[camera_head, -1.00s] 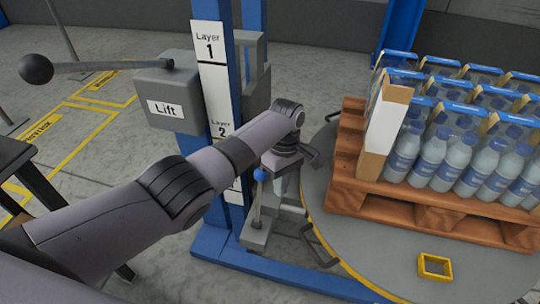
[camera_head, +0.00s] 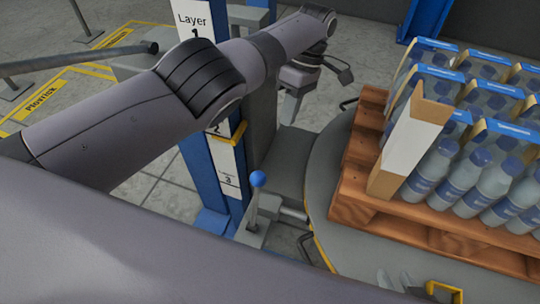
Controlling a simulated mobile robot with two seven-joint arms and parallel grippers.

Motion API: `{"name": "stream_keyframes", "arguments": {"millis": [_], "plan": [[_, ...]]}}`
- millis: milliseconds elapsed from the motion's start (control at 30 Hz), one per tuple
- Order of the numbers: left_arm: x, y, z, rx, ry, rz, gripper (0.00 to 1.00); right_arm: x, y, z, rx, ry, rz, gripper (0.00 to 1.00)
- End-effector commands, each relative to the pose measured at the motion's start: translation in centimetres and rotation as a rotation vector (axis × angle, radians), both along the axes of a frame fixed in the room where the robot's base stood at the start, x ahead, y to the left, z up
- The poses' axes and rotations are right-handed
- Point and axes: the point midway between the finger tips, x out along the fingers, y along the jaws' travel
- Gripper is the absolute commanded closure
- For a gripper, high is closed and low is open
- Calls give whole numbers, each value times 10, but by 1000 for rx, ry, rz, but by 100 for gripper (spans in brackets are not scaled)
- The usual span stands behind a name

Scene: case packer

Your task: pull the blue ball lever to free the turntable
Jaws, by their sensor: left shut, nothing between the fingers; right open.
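The blue ball lever (camera_head: 258,179) stands roughly upright on a grey base beside the blue post, left of the turntable. The round grey turntable (camera_head: 322,180) carries a wooden pallet. My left arm reaches across from the left, and its gripper (camera_head: 289,104) points down behind and above the blue ball, apart from it. It is shut and empty, and its fingertips are small and hard to make out. My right gripper (camera_head: 396,284) shows only partly at the bottom edge, over the front of the turntable, open. My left arm hides part of the post.
The pallet (camera_head: 352,212) bears several packs of blue-capped bottles and a cardboard piece (camera_head: 411,140). A yellow square frame (camera_head: 456,294) lies near the turntable's front. The post has layer labels (camera_head: 228,165). A dark ball-ended bar (camera_head: 150,47) is at upper left.

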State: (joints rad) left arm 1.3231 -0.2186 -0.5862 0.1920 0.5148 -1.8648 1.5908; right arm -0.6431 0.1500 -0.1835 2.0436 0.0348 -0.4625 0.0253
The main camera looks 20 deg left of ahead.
Motion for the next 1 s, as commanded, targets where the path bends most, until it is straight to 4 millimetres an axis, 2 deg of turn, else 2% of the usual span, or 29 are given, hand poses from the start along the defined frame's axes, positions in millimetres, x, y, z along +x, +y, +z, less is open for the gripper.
{"name": "stream_keyframes", "arguments": {"millis": [200,367,533,733,1000], "plan": [[-2,1,-5,-1,1,-1,100,-1,-1,6,-3,3,3,57],[-9,3,-20,0,3,0,100,0,-1,19,-4,1,3,57],[-20,7,-51,1,4,-1,100,2,-1,27,-4,-5,3,57],[-35,12,-95,1,3,-1,100,3,-1,26,-4,-8,4,57],[-52,18,-91,-1,0,-2,100,4,-1,53,-4,-12,4,57]]}}
